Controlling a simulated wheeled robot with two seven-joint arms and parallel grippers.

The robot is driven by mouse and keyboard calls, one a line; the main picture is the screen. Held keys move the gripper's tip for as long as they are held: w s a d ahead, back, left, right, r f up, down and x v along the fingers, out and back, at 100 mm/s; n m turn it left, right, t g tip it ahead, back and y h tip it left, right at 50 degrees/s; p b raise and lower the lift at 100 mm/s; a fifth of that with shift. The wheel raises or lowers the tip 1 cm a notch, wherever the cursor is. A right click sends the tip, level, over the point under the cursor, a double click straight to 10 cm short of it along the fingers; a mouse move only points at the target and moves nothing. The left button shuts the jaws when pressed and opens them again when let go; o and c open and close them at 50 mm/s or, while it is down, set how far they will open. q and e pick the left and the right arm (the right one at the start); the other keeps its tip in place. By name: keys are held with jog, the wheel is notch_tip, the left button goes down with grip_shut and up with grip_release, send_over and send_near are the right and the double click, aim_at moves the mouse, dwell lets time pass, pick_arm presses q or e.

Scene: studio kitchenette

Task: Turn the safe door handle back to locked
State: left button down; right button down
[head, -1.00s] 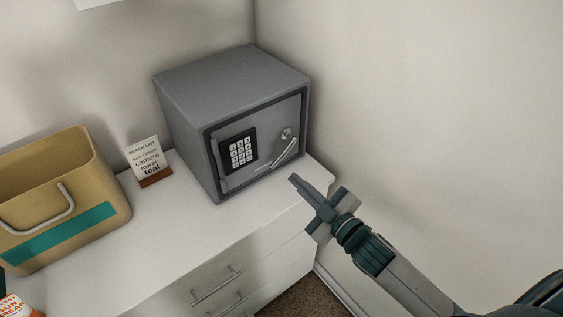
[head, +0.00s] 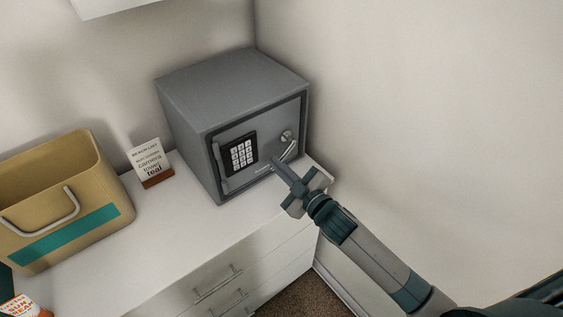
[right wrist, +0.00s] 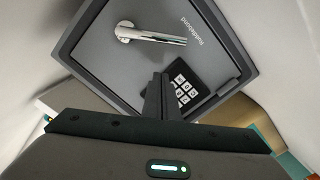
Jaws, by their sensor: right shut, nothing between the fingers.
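A grey safe (head: 195,85) stands on a white dresser in the head view, its door (head: 237,182) shut in the frame. The door carries a keypad (head: 243,152) and a silver lever handle (head: 287,140) on its right side. In the head view the lever slants down and left from its hub. The right wrist view shows the handle (right wrist: 150,36) whole, with the keypad (right wrist: 185,84) partly hidden by my fingers. My right gripper (head: 276,161) is shut and empty, its tips in front of the door near the lever's lower end. Contact cannot be told. My left gripper is out of view.
An orange and white bottle (head: 22,306) is at the lower left. A wall rises close on the right.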

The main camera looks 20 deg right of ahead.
jog(key=f, duration=0.1)
jog(key=w+d+f, duration=0.1)
jog(key=w+f+p, duration=0.1)
jog(key=shift+w+d, duration=0.15)
jog(key=shift+d, duration=0.2)
